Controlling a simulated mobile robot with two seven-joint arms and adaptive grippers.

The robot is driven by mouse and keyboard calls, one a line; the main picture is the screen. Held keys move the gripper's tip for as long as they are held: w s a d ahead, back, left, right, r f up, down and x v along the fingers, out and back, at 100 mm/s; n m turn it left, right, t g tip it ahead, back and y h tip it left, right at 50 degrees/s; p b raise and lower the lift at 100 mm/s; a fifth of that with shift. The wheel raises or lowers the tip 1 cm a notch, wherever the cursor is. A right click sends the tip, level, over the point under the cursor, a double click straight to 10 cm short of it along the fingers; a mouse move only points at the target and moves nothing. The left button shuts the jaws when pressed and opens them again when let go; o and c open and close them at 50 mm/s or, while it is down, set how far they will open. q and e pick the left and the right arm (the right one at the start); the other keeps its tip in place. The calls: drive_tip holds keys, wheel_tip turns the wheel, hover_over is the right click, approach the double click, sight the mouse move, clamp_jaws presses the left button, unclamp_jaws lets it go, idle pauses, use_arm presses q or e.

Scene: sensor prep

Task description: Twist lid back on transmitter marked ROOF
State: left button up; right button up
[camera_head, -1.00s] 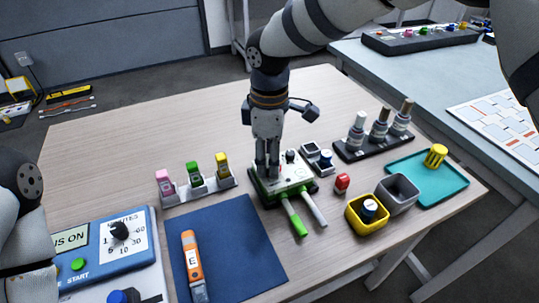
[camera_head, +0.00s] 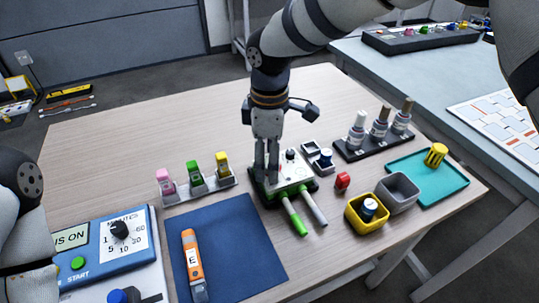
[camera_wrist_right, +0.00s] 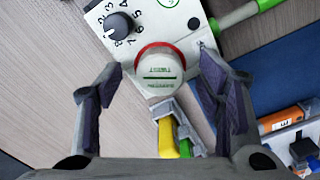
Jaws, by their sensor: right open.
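A white round cap (camera_wrist_right: 160,75) with green lettering that starts "TWIST" sits at the end of a white and green unit (camera_head: 303,180). A red ring shows around part of its edge. In the right wrist view the unit (camera_wrist_right: 140,20) also has a black numbered dial (camera_wrist_right: 118,24). My right gripper (camera_head: 266,178) points down over the left part of the unit and hides the cap in the head view. In the right wrist view my right gripper (camera_wrist_right: 160,67) is open, with the cap between its fingertips and visible gaps on both sides. I cannot read ROOF anywhere. My left gripper is out of view.
Left of the unit stands a rack (camera_head: 201,190) with pink, green and yellow items. A blue mat (camera_head: 235,245) bears an orange tool (camera_head: 192,262). To the right are a red item (camera_head: 343,181), yellow bin (camera_head: 352,216), grey bin (camera_head: 402,198), teal tray (camera_head: 455,182) and bottle rack (camera_head: 350,152).

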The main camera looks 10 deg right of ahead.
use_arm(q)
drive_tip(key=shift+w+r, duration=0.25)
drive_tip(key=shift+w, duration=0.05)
use_arm(e)
drive_tip(key=shift+r, duration=0.65)
wheel_tip(320, 180, up, 2)
drive_tip(key=shift+r+p, duration=0.15)
drive_tip(key=shift+p, duration=0.3)
drive_tip(key=shift+r+p, duration=0.35)
drive_tip(key=shift+r, duration=1.5)
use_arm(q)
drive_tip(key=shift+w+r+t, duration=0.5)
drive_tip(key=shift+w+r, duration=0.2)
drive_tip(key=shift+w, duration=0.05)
use_arm(e)
drive_tip(key=shift+f, duration=0.1)
